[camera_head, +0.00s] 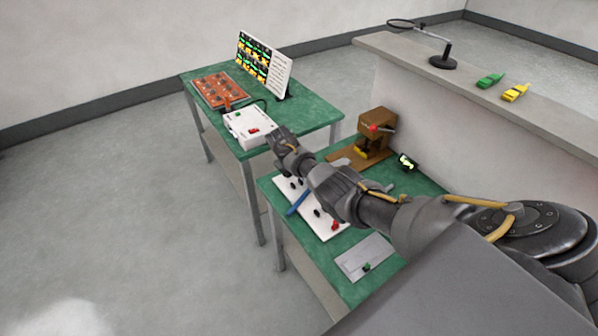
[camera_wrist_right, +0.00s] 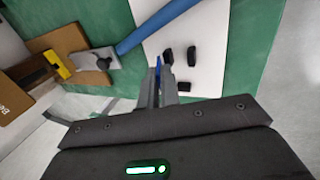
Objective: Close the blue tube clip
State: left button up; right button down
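A blue tube (camera_head: 298,204) lies at a slant on a white board (camera_head: 325,231) on the nearer green table; the tube also shows in the right wrist view (camera_wrist_right: 158,26). A small blue piece (camera_wrist_right: 158,62) shows at my right fingertips; it may be the blue clip, but I cannot tell whether it is open or closed. My right gripper (camera_wrist_right: 160,82) is over the white board, its two grey fingers close together around or in front of the blue piece. Whether they grip it is unclear. In the head view my right arm hides part of the board. My left gripper is out of view.
Black posts (camera_wrist_right: 191,55) stand on the board beside the tube. A brown press-like fixture (camera_head: 372,135) stands behind my right arm. A grey plate (camera_head: 365,256) lies near the table's front. The farther table carries a white box (camera_head: 248,128) and an orange board (camera_head: 219,90).

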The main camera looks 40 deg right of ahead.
jog(key=c, duration=1.6)
grip_release()
jog(key=shift+p+v, duration=3.65)
jog(key=shift+v, duration=1.75)
jog(key=shift+w, duration=0.1)
